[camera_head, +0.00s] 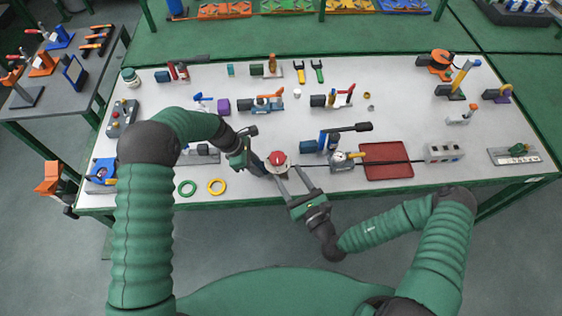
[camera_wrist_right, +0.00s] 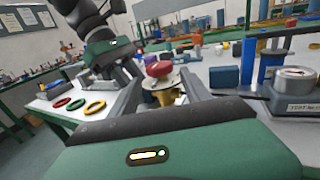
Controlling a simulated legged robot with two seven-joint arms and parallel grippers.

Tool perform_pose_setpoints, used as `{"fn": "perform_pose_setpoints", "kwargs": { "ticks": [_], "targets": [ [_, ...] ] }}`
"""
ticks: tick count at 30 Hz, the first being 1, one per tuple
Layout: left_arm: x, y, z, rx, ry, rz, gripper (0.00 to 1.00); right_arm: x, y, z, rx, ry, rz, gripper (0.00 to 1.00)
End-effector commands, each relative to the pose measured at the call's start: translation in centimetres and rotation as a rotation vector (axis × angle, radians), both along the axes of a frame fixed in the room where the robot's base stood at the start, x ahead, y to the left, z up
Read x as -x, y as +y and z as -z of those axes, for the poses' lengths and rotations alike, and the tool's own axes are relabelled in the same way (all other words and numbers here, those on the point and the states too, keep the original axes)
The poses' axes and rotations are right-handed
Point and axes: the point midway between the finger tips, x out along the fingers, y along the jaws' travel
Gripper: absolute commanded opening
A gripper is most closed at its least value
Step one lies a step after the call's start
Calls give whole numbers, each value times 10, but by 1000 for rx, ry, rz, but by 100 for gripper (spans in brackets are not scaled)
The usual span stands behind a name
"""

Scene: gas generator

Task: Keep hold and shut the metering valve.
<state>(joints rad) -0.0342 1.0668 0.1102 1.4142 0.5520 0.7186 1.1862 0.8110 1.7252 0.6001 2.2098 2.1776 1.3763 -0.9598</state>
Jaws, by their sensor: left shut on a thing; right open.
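The gas generator stands at the table's front edge, with a red knob (camera_head: 278,156) above a pale round disc. In the right wrist view the red knob (camera_wrist_right: 159,68) sits over a brass-coloured body (camera_wrist_right: 166,95). I take the knob to be the metering valve; its setting cannot be read. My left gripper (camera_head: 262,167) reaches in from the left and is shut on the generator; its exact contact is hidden. My right gripper (camera_head: 288,174) is open on the near side. Its fingers point at the generator, one either side of the brass body, with no visible grip.
A green ring (camera_head: 187,187) and a yellow ring (camera_head: 217,187) lie left of the generator. A gauge (camera_head: 339,157) on a stand and a blue post with a dark handle (camera_head: 350,128) stand close on the right. A red tray (camera_head: 387,170) lies beyond them.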

Motion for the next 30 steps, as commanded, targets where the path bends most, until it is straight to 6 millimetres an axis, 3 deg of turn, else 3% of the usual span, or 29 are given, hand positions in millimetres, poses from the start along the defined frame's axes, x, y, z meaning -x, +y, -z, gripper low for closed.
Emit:
{"fn": "perform_pose_setpoints", "kwargs": {
  "ticks": [10, 11, 16, 25, 30],
  "targets": [
    [1, 0, 1, 0, 2, 2, 0, 10, -5, 0, 0, -1, 1, 56],
    [1, 0, 1, 0, 2, 2, 29, 10, -5, 0, 0, -1, 1, 56],
    [1, -1, 0, 0, 1, 2, 51, 9, -4, 0, -1, -1, 1, 56],
    [0, 0, -1, 0, 0, 1, 51, 9, -4, -1, -1, -1, 0, 56],
    [-2, 11, -23, 0, -3, 0, 51, 9, -4, -1, -1, -1, 0, 56]
  ]
}}
